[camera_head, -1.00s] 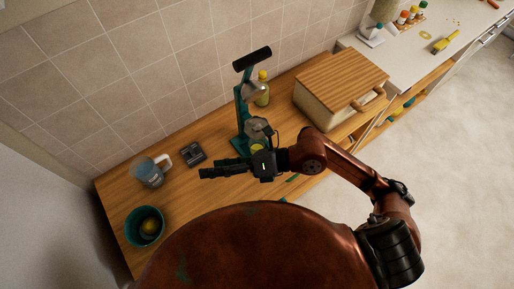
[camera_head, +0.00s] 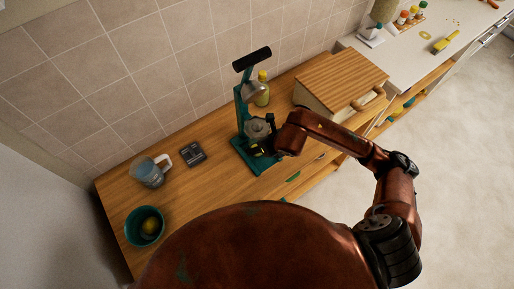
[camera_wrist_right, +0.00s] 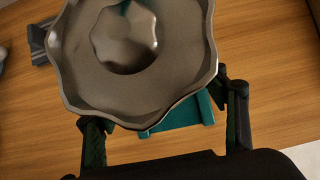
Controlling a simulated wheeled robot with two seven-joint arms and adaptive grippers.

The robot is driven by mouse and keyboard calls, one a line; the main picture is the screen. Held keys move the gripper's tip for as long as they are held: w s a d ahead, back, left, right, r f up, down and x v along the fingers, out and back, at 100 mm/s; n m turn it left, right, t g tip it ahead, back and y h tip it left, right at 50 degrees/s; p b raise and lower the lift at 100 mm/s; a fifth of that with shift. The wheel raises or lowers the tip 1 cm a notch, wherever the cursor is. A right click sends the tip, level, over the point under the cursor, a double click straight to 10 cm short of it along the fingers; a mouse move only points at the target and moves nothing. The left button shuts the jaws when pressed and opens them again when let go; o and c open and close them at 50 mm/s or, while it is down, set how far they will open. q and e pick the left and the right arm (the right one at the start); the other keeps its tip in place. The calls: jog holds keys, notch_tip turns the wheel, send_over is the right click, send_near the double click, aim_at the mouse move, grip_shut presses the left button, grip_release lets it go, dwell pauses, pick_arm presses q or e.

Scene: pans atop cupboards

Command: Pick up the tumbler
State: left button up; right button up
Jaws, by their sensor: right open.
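I cannot make out a tumbler for certain. A teal citrus press (camera_head: 241,108) stands on the wooden counter, with a grey metal bowl (camera_head: 257,129) midway up it. A small yellowish patch shows under the bowl in the head view; what it belongs to is unclear. My right gripper (camera_head: 264,149) is low at the press, under its bowl, partly hidden by my arm. In the right wrist view the scalloped metal bowl (camera_wrist_right: 178,75) fills the top, with the open fingers (camera_wrist_right: 155,103) on either side below it. The bowl hides whatever is between them. My left gripper is out of view.
A clear bluish jug (camera_head: 148,174) with a white handle, a small dark device (camera_head: 192,153) and a teal bowl (camera_head: 132,232) with a yellow fruit stand left of the press. A bottle (camera_head: 262,92) is behind it. A bread box (camera_head: 343,82) stands right.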

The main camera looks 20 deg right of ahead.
jog(key=shift+x, duration=1)
jog(key=c, duration=1.4)
jog(key=shift+r, duration=0.1)
